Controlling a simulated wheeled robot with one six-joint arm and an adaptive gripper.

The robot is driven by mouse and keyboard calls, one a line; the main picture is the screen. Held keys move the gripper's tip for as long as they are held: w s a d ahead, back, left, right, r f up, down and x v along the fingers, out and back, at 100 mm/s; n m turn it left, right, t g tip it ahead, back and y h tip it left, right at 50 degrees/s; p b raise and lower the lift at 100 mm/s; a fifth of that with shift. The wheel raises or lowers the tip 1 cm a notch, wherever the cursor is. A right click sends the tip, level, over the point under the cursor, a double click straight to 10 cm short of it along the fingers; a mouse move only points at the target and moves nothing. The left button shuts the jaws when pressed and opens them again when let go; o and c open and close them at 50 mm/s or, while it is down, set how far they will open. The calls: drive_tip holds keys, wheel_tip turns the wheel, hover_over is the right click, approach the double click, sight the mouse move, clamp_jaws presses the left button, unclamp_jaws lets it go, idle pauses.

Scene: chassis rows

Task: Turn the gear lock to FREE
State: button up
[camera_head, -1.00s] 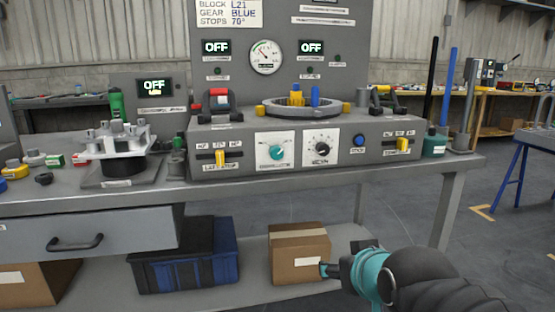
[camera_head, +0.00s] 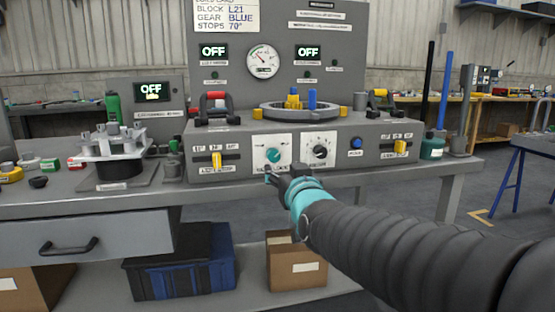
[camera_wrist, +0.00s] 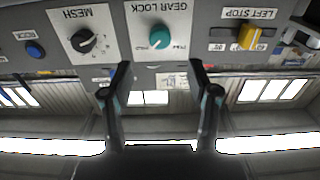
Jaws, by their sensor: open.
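The gear lock is a teal round knob (camera_head: 273,155) on a white plate on the front of the grey console. In the wrist view, which is upside down, the teal knob (camera_wrist: 158,38) sits under the label GEAR LOCK, ahead of and between my fingers. My gripper (camera_head: 274,178) is just below and in front of the knob in the head view. In the wrist view my gripper (camera_wrist: 160,72) is open and empty, apart from the knob. The small markings beside the knob are too blurred to read surely.
A black MESH knob (camera_head: 320,152) is right of the teal knob. A yellow left-stop slider (camera_head: 216,160) is to its left, and a blue button (camera_head: 356,142) is farther right. A ring fixture (camera_head: 270,113) with yellow and blue pegs is on the console top.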

sight(275, 158)
drive_tip(key=x, duration=0.9)
drive_tip(key=shift+f+p, duration=0.1)
drive_tip(key=shift+p, duration=0.3)
drive_tip(key=shift+s, duration=0.1)
clamp_jaws()
